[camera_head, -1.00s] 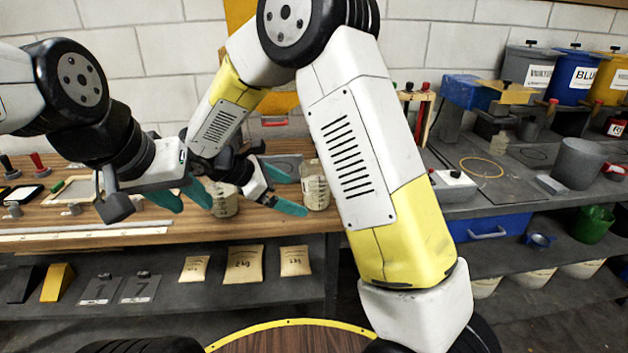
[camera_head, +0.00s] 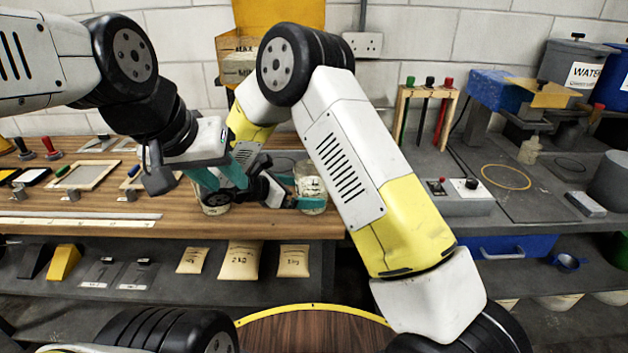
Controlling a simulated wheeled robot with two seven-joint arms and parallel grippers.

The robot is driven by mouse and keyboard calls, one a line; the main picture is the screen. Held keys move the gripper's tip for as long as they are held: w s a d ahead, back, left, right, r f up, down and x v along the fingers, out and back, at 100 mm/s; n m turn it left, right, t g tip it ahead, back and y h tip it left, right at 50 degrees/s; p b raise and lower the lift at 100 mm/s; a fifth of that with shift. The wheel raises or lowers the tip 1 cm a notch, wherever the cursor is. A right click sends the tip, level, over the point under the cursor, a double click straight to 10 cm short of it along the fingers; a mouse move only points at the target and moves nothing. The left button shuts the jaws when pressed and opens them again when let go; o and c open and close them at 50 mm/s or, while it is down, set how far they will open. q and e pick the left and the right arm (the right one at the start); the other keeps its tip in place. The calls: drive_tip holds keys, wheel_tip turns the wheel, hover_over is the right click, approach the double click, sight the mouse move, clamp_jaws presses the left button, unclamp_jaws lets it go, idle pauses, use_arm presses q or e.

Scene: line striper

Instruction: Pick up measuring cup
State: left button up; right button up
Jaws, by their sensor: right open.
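Two clear cups with dark markings stand on the wooden bench; I cannot tell for certain which one is the measuring cup. The left cup (camera_head: 215,206) is partly hidden by my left gripper (camera_head: 221,182), which is open with its teal fingers at the cup's rim. I cannot tell whether they touch it. The right cup (camera_head: 313,187) stands upright. My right gripper (camera_head: 302,192) is open beside this cup, with one teal finger passing across its lower front. The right gripper's other finger is partly hidden, and contact is unclear.
My two grippers are close together over the bench (camera_head: 120,222). Wooden frames (camera_head: 83,175) and small tools lie at left. A control box (camera_head: 458,197) and a tool rack (camera_head: 428,95) stand at right. Paper bags (camera_head: 240,262) sit on the shelf below.

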drive_tip(key=x, duration=0.3)
drive_tip(key=shift+w+d, duration=0.1)
drive_tip(key=shift+d, duration=0.15)
drive_tip(key=c, duration=1.8)
drive_tip(key=shift+c, duration=1.1)
drive_tip(key=shift+r, duration=0.1)
